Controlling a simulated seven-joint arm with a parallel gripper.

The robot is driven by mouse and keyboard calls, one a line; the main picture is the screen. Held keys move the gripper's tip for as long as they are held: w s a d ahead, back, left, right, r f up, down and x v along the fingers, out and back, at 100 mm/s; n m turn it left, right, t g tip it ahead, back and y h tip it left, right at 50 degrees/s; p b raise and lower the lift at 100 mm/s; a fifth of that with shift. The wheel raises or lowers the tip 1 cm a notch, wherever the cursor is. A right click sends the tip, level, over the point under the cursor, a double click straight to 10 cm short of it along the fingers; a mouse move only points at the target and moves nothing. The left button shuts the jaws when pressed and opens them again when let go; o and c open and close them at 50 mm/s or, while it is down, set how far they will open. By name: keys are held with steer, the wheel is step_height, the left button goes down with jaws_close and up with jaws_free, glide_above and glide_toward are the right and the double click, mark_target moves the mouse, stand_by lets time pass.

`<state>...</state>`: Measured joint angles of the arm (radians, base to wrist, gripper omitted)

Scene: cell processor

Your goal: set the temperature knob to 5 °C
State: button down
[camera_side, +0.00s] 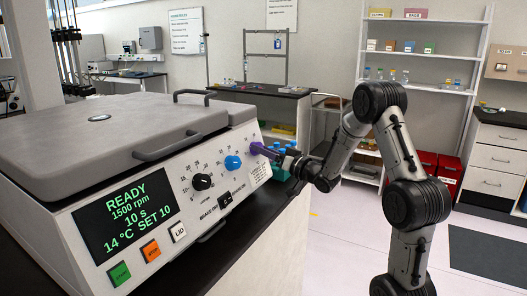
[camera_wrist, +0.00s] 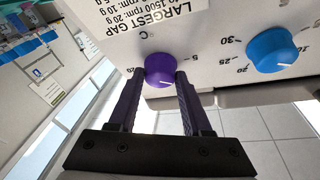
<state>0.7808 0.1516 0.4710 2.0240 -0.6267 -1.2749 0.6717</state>
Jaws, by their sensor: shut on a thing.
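The purple temperature knob (camera_wrist: 159,68) sits under a °C mark on the white panel in the wrist view. Its white mark points toward the lower side of the picture, between my fingers. A 5 shows to its right and a 20 to its left. My gripper (camera_wrist: 160,76) is shut on the knob, one dark purple finger on each side. In the side view my gripper (camera_side: 267,151) meets the panel's right end, and its fingers largely hide the knob. The green display (camera_side: 126,217) reads READY, 1500 rpm, 10 s, 14 °C SET 10.
A blue knob (camera_side: 233,163) and a black knob (camera_side: 202,182) sit left of my gripper on the panel. The START (camera_side: 120,273), STOP (camera_side: 151,250) and LID (camera_side: 178,232) buttons are further left. A teal rack (camera_side: 281,172) stands below my gripper. The lid handle (camera_side: 168,146) juts out above the panel.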

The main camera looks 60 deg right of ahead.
steer(key=n+y, duration=0.1)
steer(key=n, duration=0.2)
steer(key=n+y, duration=0.2)
steer(key=n, duration=0.1)
steer(key=n+y, duration=0.2)
steer(key=n, duration=0.1)
steer(key=shift+d+f+n+t, duration=0.1)
steer(key=shift+d+n+t, duration=0.2)
steer(key=shift+n, duration=0.1)
steer(key=shift+c, duration=1.7)
jaws_free()
steer(key=shift+s, duration=0.1)
steer(key=s, duration=0.7)
steer(key=shift+s+d+f, duration=0.15)
steer(key=shift+d+f, duration=0.2)
steer(key=shift+f, duration=0.1)
